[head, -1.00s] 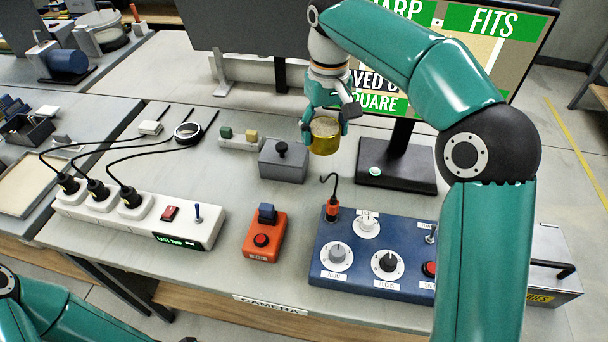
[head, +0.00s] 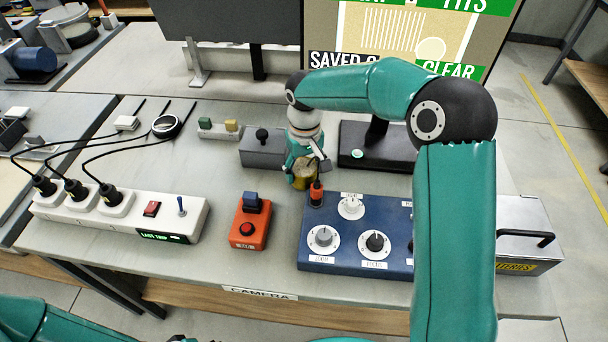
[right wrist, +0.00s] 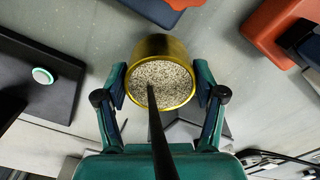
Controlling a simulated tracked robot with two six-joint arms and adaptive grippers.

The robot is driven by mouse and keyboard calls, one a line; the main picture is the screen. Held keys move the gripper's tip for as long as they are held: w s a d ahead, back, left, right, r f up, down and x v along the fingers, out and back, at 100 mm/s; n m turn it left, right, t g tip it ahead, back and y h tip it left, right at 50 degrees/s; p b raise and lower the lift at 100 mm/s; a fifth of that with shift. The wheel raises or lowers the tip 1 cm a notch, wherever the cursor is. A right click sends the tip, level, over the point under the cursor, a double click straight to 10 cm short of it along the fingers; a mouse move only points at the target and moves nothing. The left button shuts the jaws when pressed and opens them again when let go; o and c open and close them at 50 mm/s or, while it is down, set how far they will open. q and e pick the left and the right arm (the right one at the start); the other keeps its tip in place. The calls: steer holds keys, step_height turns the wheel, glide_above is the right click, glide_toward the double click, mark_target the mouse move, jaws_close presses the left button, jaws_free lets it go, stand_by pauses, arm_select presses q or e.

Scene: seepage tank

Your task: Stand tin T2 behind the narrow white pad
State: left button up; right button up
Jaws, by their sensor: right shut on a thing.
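A gold tin (head: 304,175), open at the top and filled with speckled grey grains, is held by my right gripper (head: 306,163). In the right wrist view, the tin (right wrist: 162,57) sits between the two fingers of the right gripper (right wrist: 161,88), which press on its sides. No T2 label is readable on it. The tin is behind the blue control box, and the box's orange plug partly overlaps it. I cannot tell whether its base touches the table. I cannot make out a narrow white pad. Only my left arm's links show at the lower left; its gripper is out of view.
The blue knob box (head: 359,257) and the orange button box (head: 250,226) stand in front. A grey box with a black knob (head: 262,154) is left of the tin, the monitor base (head: 372,160) right. A white power strip (head: 130,217) lies left. Bare table lies between.

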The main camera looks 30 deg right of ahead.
steer(key=shift+f, duration=1.4)
steer(key=o, duration=1.3)
steer(key=shift+o, duration=0.2)
steer(key=shift+r, duration=0.1)
